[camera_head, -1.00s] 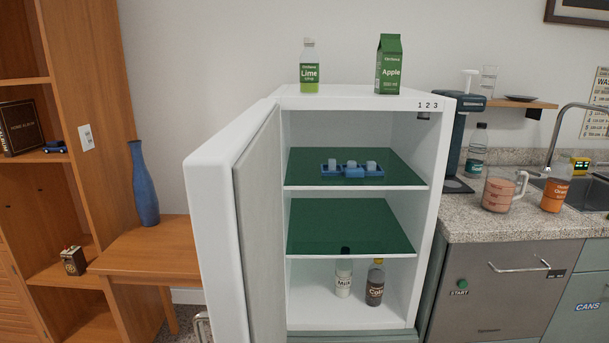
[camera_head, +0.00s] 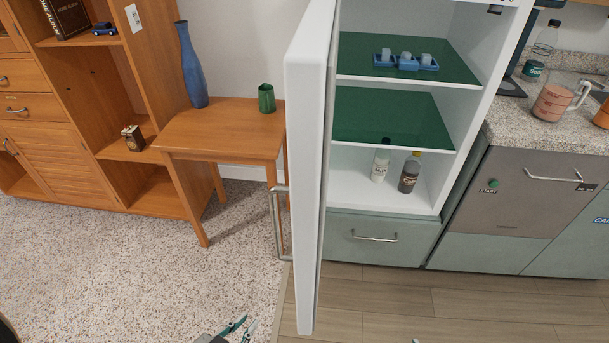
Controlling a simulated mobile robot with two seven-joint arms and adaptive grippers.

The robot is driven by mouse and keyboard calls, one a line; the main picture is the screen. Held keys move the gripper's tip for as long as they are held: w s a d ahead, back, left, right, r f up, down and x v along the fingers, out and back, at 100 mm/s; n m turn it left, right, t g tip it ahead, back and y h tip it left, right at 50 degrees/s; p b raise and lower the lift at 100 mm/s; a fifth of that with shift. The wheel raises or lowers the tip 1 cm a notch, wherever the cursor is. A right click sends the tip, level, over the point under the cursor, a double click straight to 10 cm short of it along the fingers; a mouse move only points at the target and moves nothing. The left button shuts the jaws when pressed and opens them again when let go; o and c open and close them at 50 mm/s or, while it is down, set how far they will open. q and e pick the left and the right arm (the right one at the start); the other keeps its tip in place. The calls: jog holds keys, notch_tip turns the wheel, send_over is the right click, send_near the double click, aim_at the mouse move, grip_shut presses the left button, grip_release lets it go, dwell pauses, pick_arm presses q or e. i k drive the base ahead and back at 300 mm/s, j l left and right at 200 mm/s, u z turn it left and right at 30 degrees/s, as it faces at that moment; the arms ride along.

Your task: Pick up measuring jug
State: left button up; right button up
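The measuring jug (camera_head: 553,102) is a clear jug with reddish markings and a handle on its right side. It stands upright on the speckled counter at the right, beside an orange cup (camera_head: 602,115).
The open fridge door (camera_head: 308,180) stands out between the wooden side table (camera_head: 215,130) and the fridge shelves. A blue vase (camera_head: 192,70) and green cup (camera_head: 266,98) stand on the table. A bottle (camera_head: 540,50) stands behind the jug. The floor before the counter is clear.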

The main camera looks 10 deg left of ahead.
aim_at(561, 86)
jog(key=j+z, duration=0.4)
jog(key=j, duration=0.75)
jog(key=k+l, duration=0.1)
jog(key=l, duration=0.25)
jog(key=k+l, duration=0.15)
jog(key=l, duration=0.25)
jog(key=k+l, duration=0.1)
jog(key=l, duration=1.25)
jog(key=i+l, duration=0.1)
jog(key=l, duration=0.2)
jog(key=i+l, duration=0.15)
jog(key=l, duration=0.2)
jog(key=i+l, duration=0.1)
jog(key=l, duration=0.2)
jog(key=i+l, duration=0.3)
jog(key=l, duration=0.15)
jog(key=i+l, duration=0.35)
jog(key=l+u, duration=0.05)
jog(key=l, duration=0.05)
